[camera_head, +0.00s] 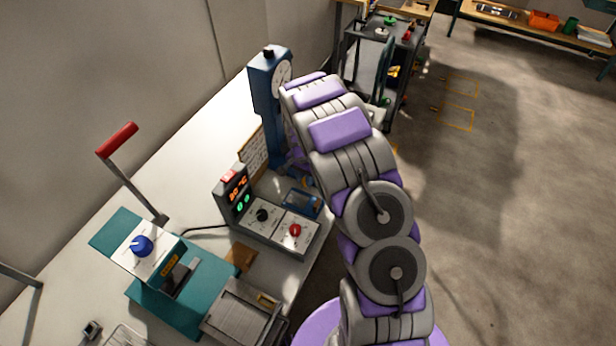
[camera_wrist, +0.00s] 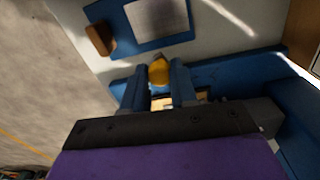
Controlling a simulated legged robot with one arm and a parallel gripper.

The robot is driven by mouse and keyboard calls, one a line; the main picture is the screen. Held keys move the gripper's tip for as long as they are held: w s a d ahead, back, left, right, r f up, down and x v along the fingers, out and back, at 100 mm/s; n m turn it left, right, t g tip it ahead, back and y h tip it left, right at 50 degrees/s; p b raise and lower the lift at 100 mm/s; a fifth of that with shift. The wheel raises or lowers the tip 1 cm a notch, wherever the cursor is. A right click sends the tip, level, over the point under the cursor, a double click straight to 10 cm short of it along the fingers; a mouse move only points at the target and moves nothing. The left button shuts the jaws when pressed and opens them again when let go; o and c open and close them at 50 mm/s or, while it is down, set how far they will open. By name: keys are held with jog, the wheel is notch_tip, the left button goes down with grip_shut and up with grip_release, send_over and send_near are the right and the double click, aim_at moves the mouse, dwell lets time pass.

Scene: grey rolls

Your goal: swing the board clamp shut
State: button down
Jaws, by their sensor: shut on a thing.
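In the wrist view my gripper (camera_wrist: 160,84) has its two blue fingers on either side of a yellow-orange knob (camera_wrist: 159,71) and is shut on it. The knob sits by a blue bar (camera_wrist: 235,66) that runs across the picture; it looks like part of the clamp, though the joint is hidden by the fingers. Beyond it lies a blue frame (camera_wrist: 186,47) around a pale panel, with a brown block at its left end. In the head view a small blue frame (camera_head: 302,203) shows beside my arm; my arm mostly hides the gripper and knob.
A blue dial-gauge stand (camera_head: 264,95) rises behind the work spot. A control box (camera_head: 262,221) with red and black knobs stands in front of it. A teal press (camera_head: 150,255) with a red-handled lever is at left. Open floor lies to the right.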

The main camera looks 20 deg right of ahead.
jog(key=shift+w+a+r+m, duration=0.1)
jog(key=shift+w+a+m, duration=0.2)
jog(key=shift+m, duration=0.3)
jog(key=c, duration=0.9)
grip_release()
jog(key=shift+w+a+r+p, duration=0.1)
jog(key=shift+r+p, duration=0.25)
jog(key=shift+r, duration=2.5)
jog(key=shift+w+a+r+p, duration=0.15)
jog(key=shift+r+p, duration=0.2)
jog(key=shift+r, duration=2.5)
jog(key=shift+w+a+r+p, duration=0.1)
jog(key=shift+r+p, duration=0.25)
jog(key=shift+r, duration=2.5)
jog(key=shift+d+r, duration=0.1)
